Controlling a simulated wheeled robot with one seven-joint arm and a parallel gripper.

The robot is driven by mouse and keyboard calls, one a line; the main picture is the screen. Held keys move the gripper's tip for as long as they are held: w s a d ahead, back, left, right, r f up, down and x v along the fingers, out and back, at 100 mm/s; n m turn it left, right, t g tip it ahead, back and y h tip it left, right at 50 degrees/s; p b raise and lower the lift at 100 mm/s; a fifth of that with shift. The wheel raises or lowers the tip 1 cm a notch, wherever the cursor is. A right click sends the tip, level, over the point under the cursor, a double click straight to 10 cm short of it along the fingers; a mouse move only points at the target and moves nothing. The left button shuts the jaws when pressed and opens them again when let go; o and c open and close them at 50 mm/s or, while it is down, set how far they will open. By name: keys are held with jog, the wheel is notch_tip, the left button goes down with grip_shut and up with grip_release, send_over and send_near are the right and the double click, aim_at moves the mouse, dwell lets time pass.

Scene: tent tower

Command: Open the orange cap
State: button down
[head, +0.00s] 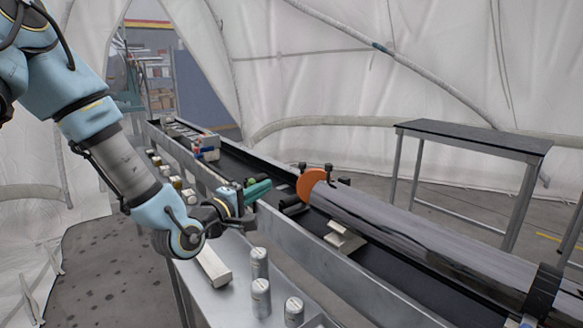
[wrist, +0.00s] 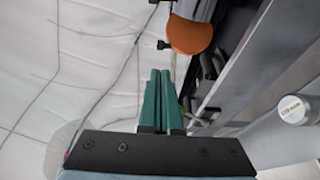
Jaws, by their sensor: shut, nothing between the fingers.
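Small black knobs stick out around the cap's rim. In the wrist view the orange cap (wrist: 190,36) is at the top, beyond the fingertips and a little right of them. My gripper (head: 265,186) has green fingers, is shut and empty, and is left of the cap with a gap between them. In the wrist view my gripper's fingers (wrist: 160,75) lie side by side. The tube's far end is cut off.
Several silver cylinders (head: 260,297) stand on the metal bench left of the trough (head: 267,215). A boxy device (head: 205,146) sits farther up the trough. A dark-topped table (head: 475,138) stands behind, right. White tent walls enclose the area.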

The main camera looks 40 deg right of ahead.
jog(key=p, duration=0.4)
send_near(300, 167)
jog(key=x, duration=0.5)
jog(key=shift+d+r, duration=0.1)
jog(key=shift+r, duration=0.05)
jog(key=shift+p+x, duration=0.45)
jog(key=shift+x, duration=0.35)
jog(key=shift+w, duration=0.15)
jog(key=w+d+m+g+b, duration=0.2)
jog(key=w+d+g+b, duration=0.2)
jog(key=d, duration=0.7)
jog(key=shift+w+m+h+b, duration=0.3)
jog(key=shift+w+m, duration=0.1)
jog(key=shift+w, duration=0.65)
jog(key=shift+a, duration=0.1)
